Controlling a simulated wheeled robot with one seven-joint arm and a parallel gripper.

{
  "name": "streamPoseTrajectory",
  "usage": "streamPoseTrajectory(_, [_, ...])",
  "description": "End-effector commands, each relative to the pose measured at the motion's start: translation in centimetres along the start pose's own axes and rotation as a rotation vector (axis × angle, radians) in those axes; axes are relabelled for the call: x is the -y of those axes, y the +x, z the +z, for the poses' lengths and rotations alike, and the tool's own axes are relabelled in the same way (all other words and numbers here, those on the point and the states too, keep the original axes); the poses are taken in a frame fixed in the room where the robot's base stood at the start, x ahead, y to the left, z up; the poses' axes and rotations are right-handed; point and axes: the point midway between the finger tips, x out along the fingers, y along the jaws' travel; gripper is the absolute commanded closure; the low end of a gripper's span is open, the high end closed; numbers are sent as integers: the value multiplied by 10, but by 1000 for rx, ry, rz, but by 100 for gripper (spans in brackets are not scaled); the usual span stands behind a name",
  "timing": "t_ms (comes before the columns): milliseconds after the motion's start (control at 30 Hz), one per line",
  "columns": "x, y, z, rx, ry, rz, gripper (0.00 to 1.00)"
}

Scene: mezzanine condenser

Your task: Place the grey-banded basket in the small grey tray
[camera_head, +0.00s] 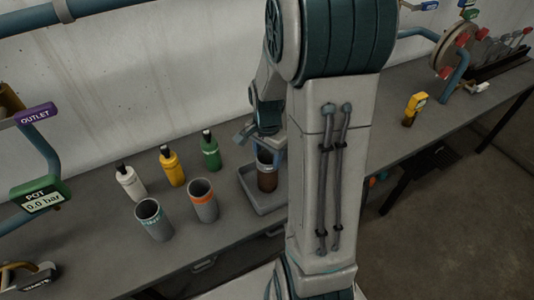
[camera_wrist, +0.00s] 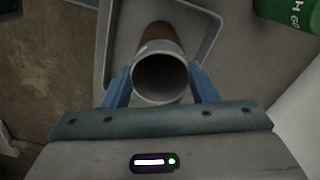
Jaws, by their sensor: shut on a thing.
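The grey-banded basket (camera_head: 267,180) is a brown cylinder with a grey upper part. It stands upright within the outline of the small grey tray (camera_head: 263,206), at the middle of the bench. My gripper (camera_wrist: 162,85) is shut on the basket, with a blue finger on either side of its grey rim. The basket's open mouth (camera_wrist: 160,79) faces the wrist camera, and the tray (camera_wrist: 205,40) shows around it. I cannot tell whether the basket's bottom touches the tray floor. My arm hides the tray's right side in the head view.
Left of the tray stand an orange-banded cup (camera_head: 203,204) and a teal-banded cup (camera_head: 153,222). Behind them are white (camera_head: 131,184), yellow (camera_head: 172,168) and green (camera_head: 211,153) bottles. A yellow device (camera_head: 414,108) stands on the right bench. Pipes and gauges line the left edge.

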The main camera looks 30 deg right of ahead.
Motion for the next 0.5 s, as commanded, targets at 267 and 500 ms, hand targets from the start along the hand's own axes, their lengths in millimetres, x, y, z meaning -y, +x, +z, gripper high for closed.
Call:
streamPoseTrajectory(267, [0,4,0,-1,0,-2,85])
streamPoseTrajectory(500, [0,8,0,-1,0,-1,33])
